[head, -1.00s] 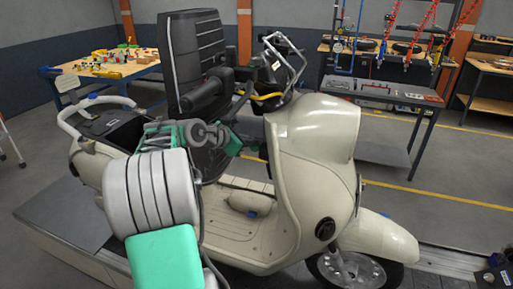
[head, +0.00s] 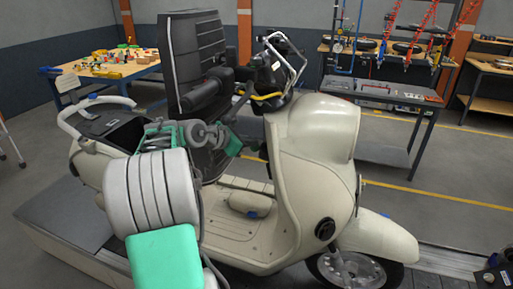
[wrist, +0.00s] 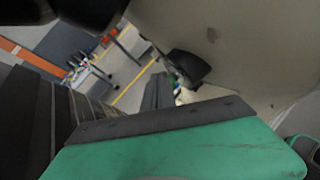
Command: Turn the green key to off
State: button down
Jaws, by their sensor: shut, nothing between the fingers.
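The cream scooter (head: 315,135) stands side-on in the head view, its front to the right. My gripper (head: 262,152) is behind the scooter's front shield, above the footboard; its fingertips are hard to make out there. In the wrist view my gripper (wrist: 160,92) shows as narrow dark fingers, close together and empty, beyond its green housing. They are close to the cream panel (wrist: 235,45), beside a black part (wrist: 188,68) on it. I cannot pick out the green key for certain; a tiny green spot shows by the fingertips. Contact and the key's position cannot be told.
The handlebars (head: 285,65) with a yellow cable rise above the shield. The black seat (head: 195,60) stands upright behind my arm. A grey workbench (head: 385,95) is behind the scooter, and a wooden table (head: 110,68) with small parts is at the back left.

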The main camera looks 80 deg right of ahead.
jog(key=shift+f, duration=1.2)
dwell(0.8)
jog(key=shift+a, duration=0.1)
jog(key=r+v, duration=0.1)
jog(key=v, duration=0.7)
jog(key=shift+r, duration=0.45)
dwell(0.5)
